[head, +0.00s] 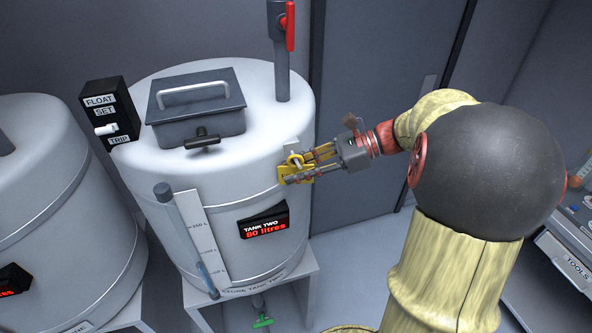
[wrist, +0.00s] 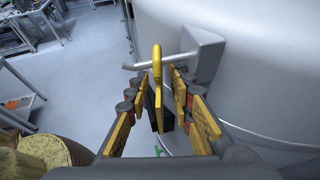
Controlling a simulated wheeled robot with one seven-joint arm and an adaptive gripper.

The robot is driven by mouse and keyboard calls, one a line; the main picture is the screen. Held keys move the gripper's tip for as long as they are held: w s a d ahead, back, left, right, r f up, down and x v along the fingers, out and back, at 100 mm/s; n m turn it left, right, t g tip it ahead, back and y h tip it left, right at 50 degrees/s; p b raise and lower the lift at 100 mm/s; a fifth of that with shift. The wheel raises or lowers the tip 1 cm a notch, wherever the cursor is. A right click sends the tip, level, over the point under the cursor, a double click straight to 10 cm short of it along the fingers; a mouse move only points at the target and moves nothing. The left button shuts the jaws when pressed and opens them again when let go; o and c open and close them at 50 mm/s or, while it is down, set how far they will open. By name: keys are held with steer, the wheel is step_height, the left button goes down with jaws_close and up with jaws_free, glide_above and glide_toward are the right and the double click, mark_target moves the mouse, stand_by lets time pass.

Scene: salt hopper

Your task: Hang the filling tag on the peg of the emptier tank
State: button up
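The filling tag is yellow with a hooked top. In the wrist view its hook (wrist: 157,56) loops over a thin metal peg (wrist: 135,66) that sticks out from a grey bracket (wrist: 203,50) on tank two's side. The tag is seen nearly edge-on and appears to hang from the peg. My gripper (wrist: 159,82) is open, with one finger on each side of the tag and gaps visible. In the head view my gripper (head: 291,172) is at the right side of tank two (head: 225,230), whose display (head: 264,222) reads 80 litres. Tank one's display (head: 12,280) is cut off.
A black float switch box (head: 110,112) stands between the tanks. A pipe with a red valve handle (head: 289,27) rises from tank two. A sight gauge (head: 190,235) runs down its front. A tools cabinet (head: 570,258) is at the right. Open floor (wrist: 90,80) lies left in the wrist view.

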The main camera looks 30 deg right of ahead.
steer(key=shift+d, duration=0.1)
steer(key=v, duration=1.2)
steer(key=s+a+f+n+g+h+b, duration=0.25)
steer(key=f+n+h, duration=0.2)
steer(key=f, duration=0.35)
steer(key=s+a+f+n+g+h+b, duration=0.1)
steer(key=s+f+n+g+h, duration=0.1)
steer(key=s+f+n+h, duration=0.5)
steer(key=a+f+n+t+b, duration=0.1)
steer(key=a+f+n+b, duration=0.1)
steer(key=a+n+b, duration=0.2)
steer(key=a+f+n+t+b, duration=0.1)
steer(key=a+f+n+b, duration=0.1)
steer(key=a, duration=0.6)
steer(key=w+a+f+n+t+b, duration=0.1)
steer(key=a+f+n+b, duration=0.1)
steer(key=a+n+b, duration=0.3)
steer(key=shift+a+f+n+b, duration=0.3)
steer(key=shift+a+f+n, duration=0.05)
steer(key=shift+a+n, duration=0.5)
